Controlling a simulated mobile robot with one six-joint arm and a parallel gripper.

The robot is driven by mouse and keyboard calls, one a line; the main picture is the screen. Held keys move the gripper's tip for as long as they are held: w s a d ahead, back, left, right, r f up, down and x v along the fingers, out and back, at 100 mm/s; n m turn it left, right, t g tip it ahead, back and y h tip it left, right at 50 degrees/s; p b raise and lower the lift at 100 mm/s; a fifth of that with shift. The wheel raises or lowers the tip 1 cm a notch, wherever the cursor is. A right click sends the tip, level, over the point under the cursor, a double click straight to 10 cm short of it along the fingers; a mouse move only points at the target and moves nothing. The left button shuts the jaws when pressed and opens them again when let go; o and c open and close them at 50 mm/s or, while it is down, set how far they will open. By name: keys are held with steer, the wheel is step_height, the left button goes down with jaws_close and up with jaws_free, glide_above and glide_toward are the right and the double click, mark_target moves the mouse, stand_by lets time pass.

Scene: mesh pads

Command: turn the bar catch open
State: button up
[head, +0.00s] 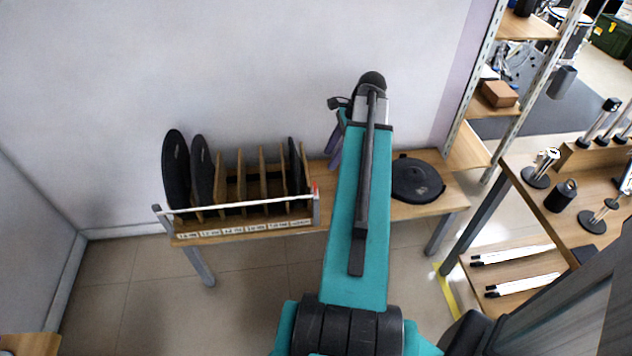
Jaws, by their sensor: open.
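A white bar (240,204) runs across the front of a wooden rack (245,232) on the table by the wall. The bar spans from the rack's left end post to its right end, where a small red part (315,190) shows. I cannot tell the catch's finer shape at this size. Black round pads (176,170) stand upright in the rack between wooden dividers. My gripper (334,157) is mostly hidden behind my teal arm. Its purple fingers show just right of and above the rack's right end, apart from the bar in the picture. It is open, and nothing shows between the fingers.
A black round pad (417,180) lies flat on the table (330,205), right of my arm. A shelf unit (487,95) stands at the right. A workbench (545,225) with metal posts stands at the right front. The floor left of the table is clear.

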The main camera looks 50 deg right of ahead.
mark_target(315, 184)
steer(key=shift+x, duration=6.35)
